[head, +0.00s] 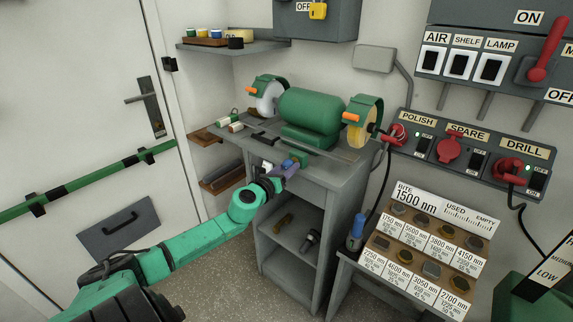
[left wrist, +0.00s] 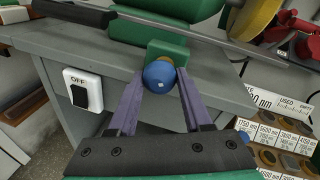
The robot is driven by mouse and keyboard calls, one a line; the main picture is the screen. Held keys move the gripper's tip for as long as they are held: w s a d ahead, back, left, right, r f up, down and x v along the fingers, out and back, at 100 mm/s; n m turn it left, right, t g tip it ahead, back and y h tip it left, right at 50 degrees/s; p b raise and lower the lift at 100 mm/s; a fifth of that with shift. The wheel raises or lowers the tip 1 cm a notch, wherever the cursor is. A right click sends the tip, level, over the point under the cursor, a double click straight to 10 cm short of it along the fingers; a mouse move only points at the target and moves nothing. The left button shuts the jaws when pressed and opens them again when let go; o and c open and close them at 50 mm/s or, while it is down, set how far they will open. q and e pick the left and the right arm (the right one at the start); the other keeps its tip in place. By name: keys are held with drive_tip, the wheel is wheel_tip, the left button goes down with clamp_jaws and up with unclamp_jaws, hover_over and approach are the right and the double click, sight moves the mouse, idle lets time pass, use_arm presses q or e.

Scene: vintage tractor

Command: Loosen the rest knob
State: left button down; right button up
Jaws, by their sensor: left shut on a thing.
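The rest knob is a blue ball (left wrist: 159,77) at the front edge of the grey bench, in front of a green block (left wrist: 167,50); it also shows small in the head view (head: 287,163). My left gripper (head: 284,171) reaches it from the front. In the left wrist view its two purple fingers (left wrist: 160,82) stand on either side of the ball, shut on it. The green bench grinder (head: 311,108) sits behind, with a grey wheel at left and a yellow wheel at right. My right gripper is in neither view.
A white OFF switch (left wrist: 83,90) is on the bench front, left of the knob. A dark rest bar (left wrist: 190,36) runs above the knob. The open cabinet (head: 308,225) holds tools. A labelled bit rack (head: 430,250) stands at right. Floor (head: 215,285) is clear before the cabinet.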

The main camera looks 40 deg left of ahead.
use_arm(q)
drive_tip(key=n+p, duration=0.1)
drive_tip(key=n, duration=0.1)
drive_tip(key=n+p, duration=0.1)
drive_tip(key=n+h+p, duration=0.1)
drive_tip(key=n, duration=0.1)
drive_tip(key=shift+r+n+g+p, duration=0.3)
drive_tip(key=shift+r+p, duration=0.05)
drive_tip(key=shift+r, duration=0.05)
drive_tip(key=n+h+p, duration=0.1)
drive_tip(key=n, duration=0.1)
drive_tip(key=shift+a+n+p, duration=0.1)
drive_tip(key=shift+n+p, duration=0.2)
drive_tip(key=shift+p, duration=0.1)
drive_tip(key=shift+n+h+p, duration=0.5)
drive_tip(key=shift+n+p, duration=0.05)
drive_tip(key=shift+n, duration=0.55)
drive_tip(key=c, duration=0.7)
unclamp_jaws()
drive_tip(key=o, duration=0.4)
drive_tip(key=shift+f, duration=0.2)
